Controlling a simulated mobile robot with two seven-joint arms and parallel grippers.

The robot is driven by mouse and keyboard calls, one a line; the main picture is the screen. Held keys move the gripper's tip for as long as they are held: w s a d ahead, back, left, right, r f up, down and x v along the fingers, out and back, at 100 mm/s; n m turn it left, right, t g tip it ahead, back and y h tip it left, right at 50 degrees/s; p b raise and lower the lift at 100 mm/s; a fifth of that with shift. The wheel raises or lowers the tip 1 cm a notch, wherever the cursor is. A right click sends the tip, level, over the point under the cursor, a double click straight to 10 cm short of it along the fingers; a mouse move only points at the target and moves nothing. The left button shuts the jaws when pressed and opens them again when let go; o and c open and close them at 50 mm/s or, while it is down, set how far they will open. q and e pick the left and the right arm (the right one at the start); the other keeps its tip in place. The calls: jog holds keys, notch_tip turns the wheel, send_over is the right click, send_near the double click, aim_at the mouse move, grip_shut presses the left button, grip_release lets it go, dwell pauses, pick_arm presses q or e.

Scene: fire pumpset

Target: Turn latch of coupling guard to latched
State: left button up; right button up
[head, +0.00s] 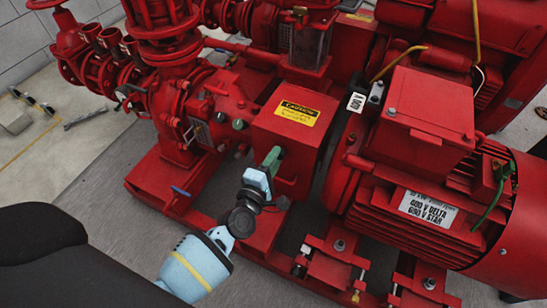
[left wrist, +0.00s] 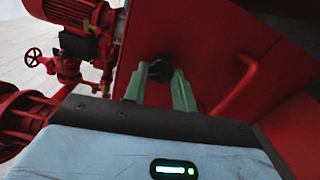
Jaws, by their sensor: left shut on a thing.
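The coupling guard (head: 270,125) is a red box with a yellow caution label, between the pump and the motor. It fills much of the left wrist view as a red panel (left wrist: 205,55). The latch (left wrist: 159,71) shows there as a small dark, round piece on the panel. My left gripper (head: 272,162) has green fingers and is at the guard's front face. In the left wrist view its fingertips (left wrist: 160,78) are on both sides of the latch, shut on it. In the head view the gripper hides the latch. My right gripper is not in view.
The red motor (head: 425,200) stands right of the guard. The red pump (head: 205,115) with pipes and valves stands left. A red bar handle (left wrist: 235,87) sticks out right of the latch. Small parts lie on the open floor (head: 85,160) at far left.

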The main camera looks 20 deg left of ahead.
pick_arm(q)
jog(key=m+p, duration=0.2)
jog(key=m, duration=0.3)
jog(key=shift+r+m, duration=0.1)
jog(key=shift+m, duration=0.3)
dwell(0.4)
jog(key=o, duration=0.9)
jog(key=shift+o, duration=0.5)
